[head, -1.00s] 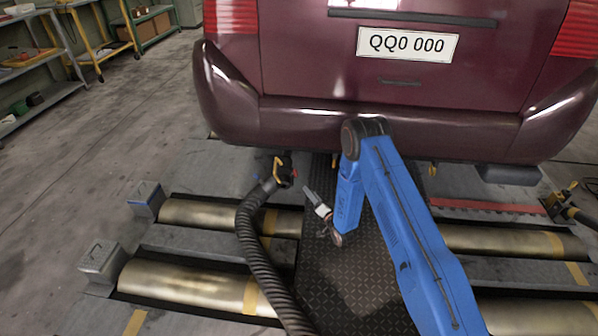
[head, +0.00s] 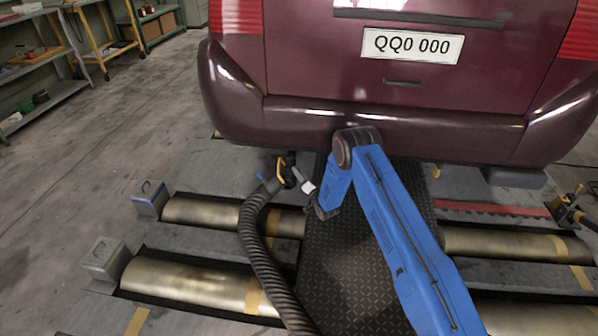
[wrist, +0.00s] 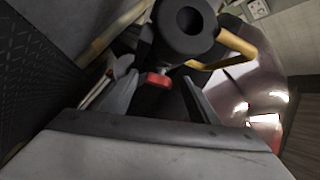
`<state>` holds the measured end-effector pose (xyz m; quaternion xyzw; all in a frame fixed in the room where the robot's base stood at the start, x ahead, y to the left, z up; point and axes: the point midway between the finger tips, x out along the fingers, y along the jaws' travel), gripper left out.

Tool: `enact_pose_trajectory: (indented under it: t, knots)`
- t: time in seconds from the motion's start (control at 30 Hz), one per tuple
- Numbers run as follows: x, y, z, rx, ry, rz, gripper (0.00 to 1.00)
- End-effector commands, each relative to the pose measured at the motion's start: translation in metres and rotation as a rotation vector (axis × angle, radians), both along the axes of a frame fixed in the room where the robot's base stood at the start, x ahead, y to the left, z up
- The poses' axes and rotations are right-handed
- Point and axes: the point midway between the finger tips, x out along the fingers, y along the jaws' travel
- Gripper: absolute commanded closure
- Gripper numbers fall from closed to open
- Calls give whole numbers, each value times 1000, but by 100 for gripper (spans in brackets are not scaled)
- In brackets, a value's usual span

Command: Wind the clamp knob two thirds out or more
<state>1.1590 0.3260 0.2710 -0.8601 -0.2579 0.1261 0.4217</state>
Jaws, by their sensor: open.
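The clamp knob (wrist: 158,79) is small and red, and shows in the wrist view below the dark round end of the hose nozzle (wrist: 185,28). My gripper (wrist: 159,84) is open, with one finger on each side of the knob in the picture. I cannot tell whether either finger touches it. In the head view my gripper (head: 299,181) is right beside the black nozzle (head: 286,168) with its yellow handle. The knob is not clearly visible there. How far it is wound out cannot be told.
A ribbed black hose (head: 257,250) runs from the nozzle toward the front. The maroon car's bumper (head: 300,125) hangs close above. Brass rollers (head: 195,280) lie either side of the dark tread plate (head: 350,265).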

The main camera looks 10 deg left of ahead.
Motion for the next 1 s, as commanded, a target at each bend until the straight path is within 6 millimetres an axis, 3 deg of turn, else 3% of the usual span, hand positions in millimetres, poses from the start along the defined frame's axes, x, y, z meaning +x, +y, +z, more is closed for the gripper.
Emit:
enact_pose_trajectory:
  t: [0.2, 0.47, 0.5, 0.67, 1.0]
  knots:
    - [12, 7, 0, 0, 0, 0, 45]
    - [13, 8, 0, 0, 0, 0, 45]
    - [13, 8, 0, 0, 0, 0, 48]
    - [12, 8, 0, 0, 0, 0, 86]
    - [12, 8, -1, 0, -30, 12, 86]
